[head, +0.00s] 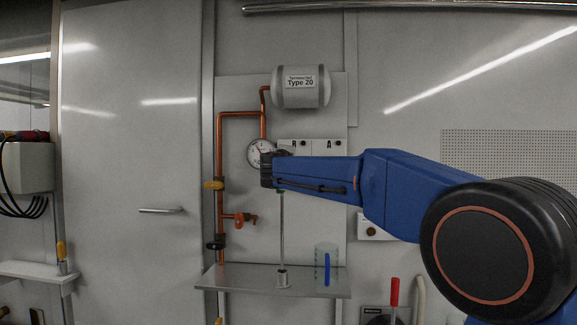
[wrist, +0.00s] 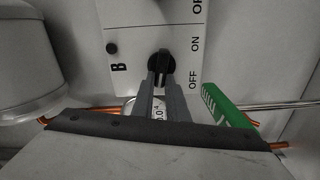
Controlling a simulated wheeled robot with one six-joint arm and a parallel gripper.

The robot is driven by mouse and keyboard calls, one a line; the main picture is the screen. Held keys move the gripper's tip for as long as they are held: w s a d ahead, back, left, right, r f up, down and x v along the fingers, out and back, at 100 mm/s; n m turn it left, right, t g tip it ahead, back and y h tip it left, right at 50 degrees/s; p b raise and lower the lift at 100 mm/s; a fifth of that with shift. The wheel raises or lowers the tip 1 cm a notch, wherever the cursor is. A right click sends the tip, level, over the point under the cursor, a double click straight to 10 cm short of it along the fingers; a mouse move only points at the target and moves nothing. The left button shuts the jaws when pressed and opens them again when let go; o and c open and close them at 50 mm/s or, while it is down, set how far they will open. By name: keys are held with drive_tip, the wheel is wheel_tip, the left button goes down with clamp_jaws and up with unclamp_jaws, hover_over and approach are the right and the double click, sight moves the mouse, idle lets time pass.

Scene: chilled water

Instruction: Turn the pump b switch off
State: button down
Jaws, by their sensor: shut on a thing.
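The pump b switch is a black rotary knob (wrist: 161,63) on a white plate marked B (wrist: 135,72), with ON and OFF printed beside it in the wrist view. My gripper (wrist: 161,82) has its two fingers closed on the knob's near end. I cannot tell which way the knob points. In the head view the B plate (head: 288,146) is partly visible above my gripper (head: 268,168), and the knob is hidden behind my gripper and arm.
Plate A (head: 328,146) adjoins plate B. A pressure gauge (head: 257,152) and copper pipes (head: 220,150) are close on the left. A white tank (head: 301,88) hangs above. A shelf (head: 240,281) below holds a clear beaker (head: 326,258).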

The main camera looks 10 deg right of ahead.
drive_tip(key=shift+f+n, duration=0.2)
drive_tip(key=shift+n, duration=0.9)
drive_tip(key=c, duration=1.7)
unclamp_jaws()
drive_tip(key=shift+c, duration=0.2)
drive_tip(key=v, duration=1.7)
drive_tip(key=shift+s, duration=0.2)
drive_tip(key=shift+a, duration=0.1)
